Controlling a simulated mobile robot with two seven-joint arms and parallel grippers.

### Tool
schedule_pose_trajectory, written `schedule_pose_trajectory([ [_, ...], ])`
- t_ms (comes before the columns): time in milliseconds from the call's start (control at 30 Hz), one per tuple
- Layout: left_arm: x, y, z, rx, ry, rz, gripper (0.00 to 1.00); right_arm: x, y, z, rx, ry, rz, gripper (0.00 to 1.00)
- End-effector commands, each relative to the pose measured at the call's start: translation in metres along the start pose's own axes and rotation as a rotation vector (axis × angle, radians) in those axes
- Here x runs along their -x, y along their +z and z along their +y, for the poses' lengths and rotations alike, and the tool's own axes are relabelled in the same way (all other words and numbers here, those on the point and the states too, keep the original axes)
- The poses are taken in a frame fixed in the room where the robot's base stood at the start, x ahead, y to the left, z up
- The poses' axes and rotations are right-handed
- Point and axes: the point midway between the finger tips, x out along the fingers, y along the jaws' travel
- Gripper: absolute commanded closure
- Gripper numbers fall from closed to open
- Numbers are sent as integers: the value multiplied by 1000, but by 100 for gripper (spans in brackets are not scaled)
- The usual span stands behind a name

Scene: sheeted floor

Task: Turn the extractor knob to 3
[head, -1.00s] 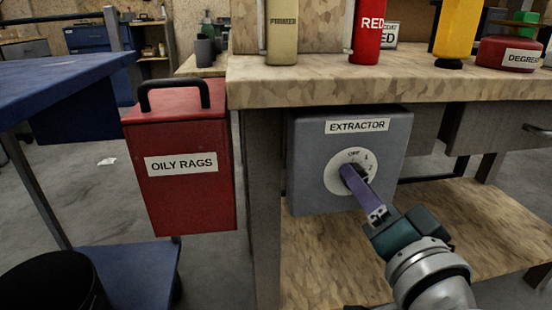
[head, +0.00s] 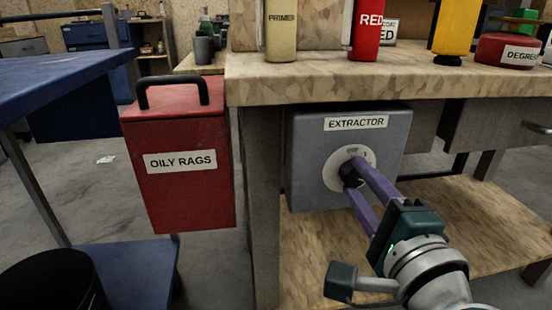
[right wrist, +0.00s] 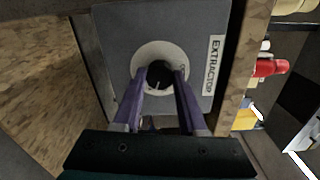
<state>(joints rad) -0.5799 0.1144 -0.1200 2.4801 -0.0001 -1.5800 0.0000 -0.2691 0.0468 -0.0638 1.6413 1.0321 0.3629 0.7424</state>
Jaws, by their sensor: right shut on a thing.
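The grey extractor box (head: 306,182) hangs under the workbench top, with an "EXTRACTOR" label above a white round dial (head: 332,166). The dark knob (head: 348,178) sits at the dial's centre. My right gripper (head: 350,177) reaches in from the lower right, its two purple fingers shut on opposite sides of the knob. In the right wrist view the fingers also straddle the dark knob (right wrist: 159,76) within the white dial ring (right wrist: 158,47). The fingers cover much of the dial, and I cannot read which number the knob points to. My left gripper is not in view.
The workbench top (head: 290,86) overhangs the box and carries several bottles and cans. A red oily rags bin (head: 185,197) stands to the left, beside a blue table (head: 60,80). A wooden lower shelf (head: 300,270) lies below the box, with free room above it.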

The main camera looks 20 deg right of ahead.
Motion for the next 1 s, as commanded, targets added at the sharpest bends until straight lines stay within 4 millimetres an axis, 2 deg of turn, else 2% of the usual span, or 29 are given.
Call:
schedule_pose_trajectory([
  [333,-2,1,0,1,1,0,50,0,0,-1,-145,-3,1,100],
  [900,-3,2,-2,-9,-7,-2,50,0,0,-1,-174,-2,1,100],
  [933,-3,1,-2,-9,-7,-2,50,0,0,-1,-174,-2,1,55],
  [1000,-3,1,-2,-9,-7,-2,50,0,0,-1,-173,-1,1,47],
])
